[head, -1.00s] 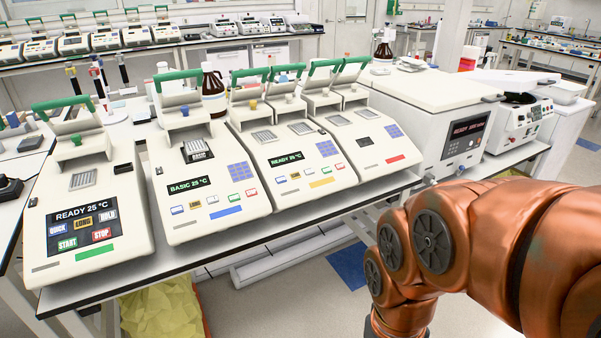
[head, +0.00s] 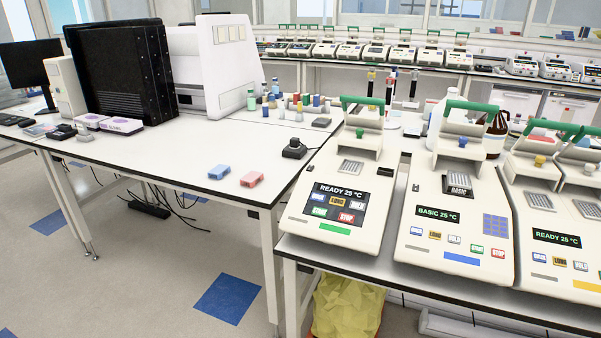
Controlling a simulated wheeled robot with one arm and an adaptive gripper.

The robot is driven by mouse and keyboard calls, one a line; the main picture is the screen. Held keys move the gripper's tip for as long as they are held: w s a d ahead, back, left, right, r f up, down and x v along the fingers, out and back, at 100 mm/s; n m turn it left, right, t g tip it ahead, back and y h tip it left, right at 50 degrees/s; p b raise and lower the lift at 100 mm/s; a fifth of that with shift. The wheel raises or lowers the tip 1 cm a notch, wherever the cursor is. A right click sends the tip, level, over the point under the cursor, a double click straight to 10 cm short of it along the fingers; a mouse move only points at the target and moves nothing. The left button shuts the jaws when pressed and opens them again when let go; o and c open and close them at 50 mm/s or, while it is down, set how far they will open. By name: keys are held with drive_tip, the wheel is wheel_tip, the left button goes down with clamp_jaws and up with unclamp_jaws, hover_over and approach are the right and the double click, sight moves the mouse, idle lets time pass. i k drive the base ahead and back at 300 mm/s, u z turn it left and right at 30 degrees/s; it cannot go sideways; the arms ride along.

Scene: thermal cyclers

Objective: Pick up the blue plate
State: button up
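A small blue plate (head: 219,172) lies on the white table (head: 165,160) near its front edge, left of the thermal cyclers. A similar red or pink plate (head: 251,179) lies just to its right, with a small gap between them. Nothing covers the blue plate. My gripper is not in view, and no part of my arm shows now.
Thermal cyclers (head: 347,190) with green handles stand on the right bench. A black knob-like device (head: 294,149) and several small bottles and tubes (head: 297,102) stand behind the plates. A large black box (head: 121,72) stands back left. The floor before the table is clear.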

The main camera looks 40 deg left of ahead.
sight(220, 171)
drive_tip(key=u, duration=1.95)
drive_tip(key=i, duration=1.15)
drive_tip(key=u, duration=1)
drive_tip(key=i, duration=0.95)
drive_tip(key=u, duration=1)
